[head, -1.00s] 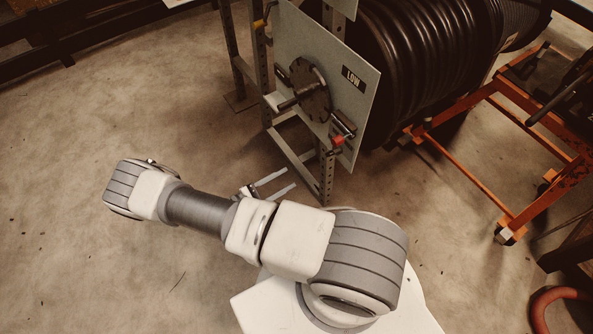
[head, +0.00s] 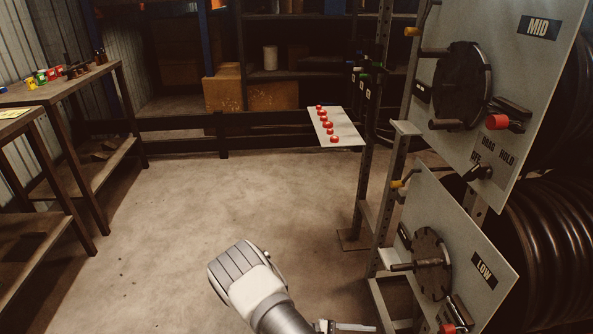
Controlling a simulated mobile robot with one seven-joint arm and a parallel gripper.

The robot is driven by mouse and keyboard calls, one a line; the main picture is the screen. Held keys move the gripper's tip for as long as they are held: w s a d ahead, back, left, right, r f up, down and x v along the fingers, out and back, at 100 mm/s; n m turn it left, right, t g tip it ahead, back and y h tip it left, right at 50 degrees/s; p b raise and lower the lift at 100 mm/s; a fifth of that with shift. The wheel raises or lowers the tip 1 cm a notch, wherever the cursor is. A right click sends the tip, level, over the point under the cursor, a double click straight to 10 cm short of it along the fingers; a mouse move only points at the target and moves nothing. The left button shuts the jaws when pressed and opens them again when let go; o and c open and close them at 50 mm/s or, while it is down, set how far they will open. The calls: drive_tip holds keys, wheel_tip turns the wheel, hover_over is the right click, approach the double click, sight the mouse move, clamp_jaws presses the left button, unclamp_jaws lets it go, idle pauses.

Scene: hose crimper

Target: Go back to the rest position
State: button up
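My arm rises from the bottom edge of the head view, with its grey and white elbow at the lower middle. My gripper (head: 345,327) is only just in view at the bottom edge, beside the foot of the rack. One pale finger shows there and the rest is cut off, so its opening is hidden. I see nothing held in the visible part.
At right, the rack carries the MID panel (head: 545,80) above the LOW panel (head: 462,235), with handles sticking out. A small shelf with red knobs (head: 328,124) juts left. Benches (head: 75,90) stand at left. The concrete floor (head: 190,190) between is clear.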

drive_tip(key=s+a+r+m+g+y, duration=0.2)
drive_tip(key=r+m+y, duration=0.75)
drive_tip(key=r, duration=1.65)
drive_tip(key=s+a+r+m+t+y, duration=0.1)
drive_tip(key=s+r+t+y, duration=0.35)
drive_tip(key=r, duration=0.35)
drive_tip(key=s+a+r+t+y, duration=0.1)
drive_tip(key=s+r+t+y, duration=0.25)
drive_tip(key=s+r, duration=0.35)
wheel_tip(320, 180, up, 21)
drive_tip(key=p, duration=1.9)
drive_tip(key=shift+w+h+p, duration=0.3)
drive_tip(key=shift+h+p, duration=0.1)
drive_tip(key=shift+h, duration=0.05)
drive_tip(key=shift+a+f, duration=0.1)
